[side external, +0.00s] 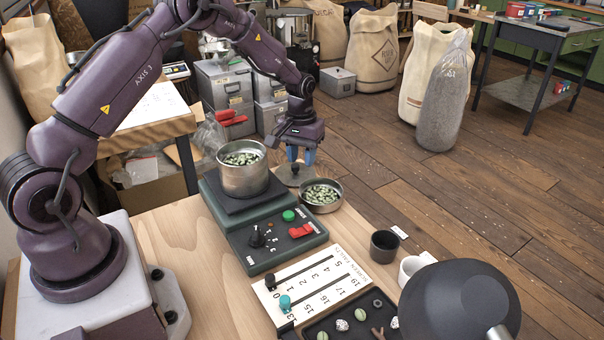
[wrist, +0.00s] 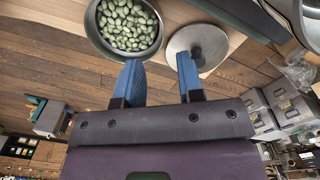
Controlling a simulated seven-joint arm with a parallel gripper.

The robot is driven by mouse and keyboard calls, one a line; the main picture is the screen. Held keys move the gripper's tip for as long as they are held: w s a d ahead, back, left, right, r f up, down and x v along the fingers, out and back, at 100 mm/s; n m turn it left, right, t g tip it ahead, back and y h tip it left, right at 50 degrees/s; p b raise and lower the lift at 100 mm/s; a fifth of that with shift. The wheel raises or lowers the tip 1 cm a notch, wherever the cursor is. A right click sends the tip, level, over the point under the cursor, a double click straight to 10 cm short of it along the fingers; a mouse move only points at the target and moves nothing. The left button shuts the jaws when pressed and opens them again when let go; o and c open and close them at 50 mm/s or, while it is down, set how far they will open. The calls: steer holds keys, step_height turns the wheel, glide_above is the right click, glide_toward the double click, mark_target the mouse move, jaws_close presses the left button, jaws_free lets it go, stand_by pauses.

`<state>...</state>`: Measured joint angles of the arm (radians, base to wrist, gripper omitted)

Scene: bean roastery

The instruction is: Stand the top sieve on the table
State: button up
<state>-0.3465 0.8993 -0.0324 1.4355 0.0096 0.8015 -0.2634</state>
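A shallow round metal sieve (side external: 321,194) holding green beans stands level on the table near its far edge; it also shows at the top of the wrist view (wrist: 125,48). A taller metal sieve stack (side external: 243,181), open on top with green beans inside, stands on the shaker's black plate. A flat metal lid with a knob (side external: 286,178) lies beside the shallow sieve, partly hidden by my gripper in the side view; the wrist view shows it too (wrist: 212,42). My gripper (side external: 301,160) is above the lid's side, blue fingers (wrist: 158,60) apart, nothing between them.
The green shaker base (side external: 262,241) has a black knob, green button and red switch. A white slider board (side external: 315,283), a dark tray of small samples, a dark cup (side external: 384,247), a white mug (side external: 412,269) and a large black round object (side external: 458,305) occupy the near right.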

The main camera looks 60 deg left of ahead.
steer(key=s+d+r+m+t, duration=0.1)
steer(key=s+d+r, duration=0.2)
steer(key=r, duration=0.4)
steer(key=s+d+r+m+t, duration=0.1)
steer(key=s+d+r, duration=0.2)
steer(key=r, duration=0.4)
steer(key=s+d+r+m, duration=0.1)
steer(key=s+d+r, duration=0.2)
steer(key=r, duration=0.4)
steer(key=s+d+r+m+t, duration=0.1)
steer(key=s+d+r, duration=0.1)
steer(key=s, duration=0.7)
steer(key=s+d+r+m+t, duration=0.2)
steer(key=s+d, duration=0.2)
steer(key=s, duration=0.4)
steer(key=shift+s+d+r+m, duration=0.15)
steer(key=shift+s+m, duration=0.15)
steer(key=shift+s, duration=0.1)
